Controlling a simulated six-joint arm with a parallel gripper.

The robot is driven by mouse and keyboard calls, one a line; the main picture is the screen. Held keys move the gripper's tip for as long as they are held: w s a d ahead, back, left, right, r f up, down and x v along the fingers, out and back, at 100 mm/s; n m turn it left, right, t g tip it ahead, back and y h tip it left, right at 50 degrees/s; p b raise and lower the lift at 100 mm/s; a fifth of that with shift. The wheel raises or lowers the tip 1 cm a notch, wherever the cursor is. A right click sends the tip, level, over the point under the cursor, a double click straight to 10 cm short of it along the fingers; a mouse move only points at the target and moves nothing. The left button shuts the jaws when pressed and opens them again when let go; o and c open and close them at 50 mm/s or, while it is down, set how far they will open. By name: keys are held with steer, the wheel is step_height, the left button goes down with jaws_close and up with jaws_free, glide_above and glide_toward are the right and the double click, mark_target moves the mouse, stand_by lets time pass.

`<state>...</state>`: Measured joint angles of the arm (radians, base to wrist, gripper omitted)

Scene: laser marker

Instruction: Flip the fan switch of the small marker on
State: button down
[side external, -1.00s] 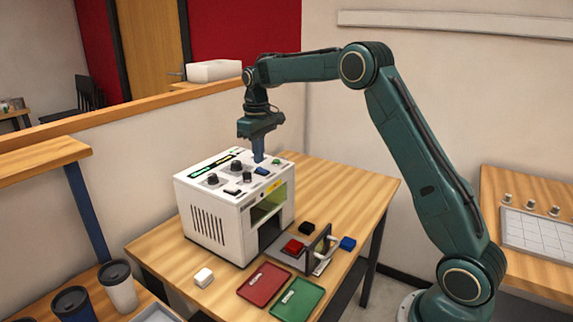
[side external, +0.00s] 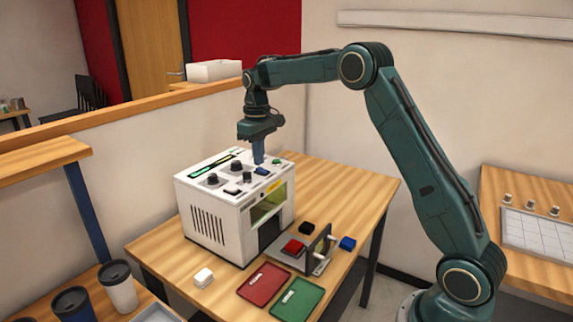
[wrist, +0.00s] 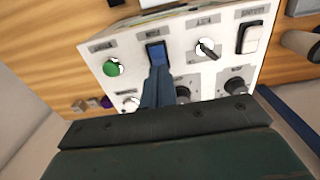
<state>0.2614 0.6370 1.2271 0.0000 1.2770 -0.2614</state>
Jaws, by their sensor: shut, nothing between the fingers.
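The small marker (side external: 215,213) is a white box on the wooden table, with a control panel on top. In the wrist view the panel (wrist: 128,54) carries a blue rocker switch (wrist: 156,50), a green button (wrist: 111,68), a small toggle (wrist: 207,48), a black-and-white rocker (wrist: 250,38) and dark knobs. My gripper (side external: 258,161) points down, shut and empty, just above the panel. In the wrist view its blue fingertips (wrist: 158,72) overlap the near edge of the blue rocker; contact is unclear.
A fixture with an upright plate (side external: 319,250) and a red block (side external: 293,247) stands before the marker. Black (side external: 306,228), blue (side external: 347,243) and white (side external: 203,277) blocks lie around it. Red (side external: 264,284) and green (side external: 297,299) trays lie in front.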

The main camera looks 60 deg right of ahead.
mark_target(259, 168)
steer(key=shift+f, duration=0.65)
stand_by(0.5)
steer(key=shift+r, duration=3.5)
steer(key=shift+r, duration=0.1)
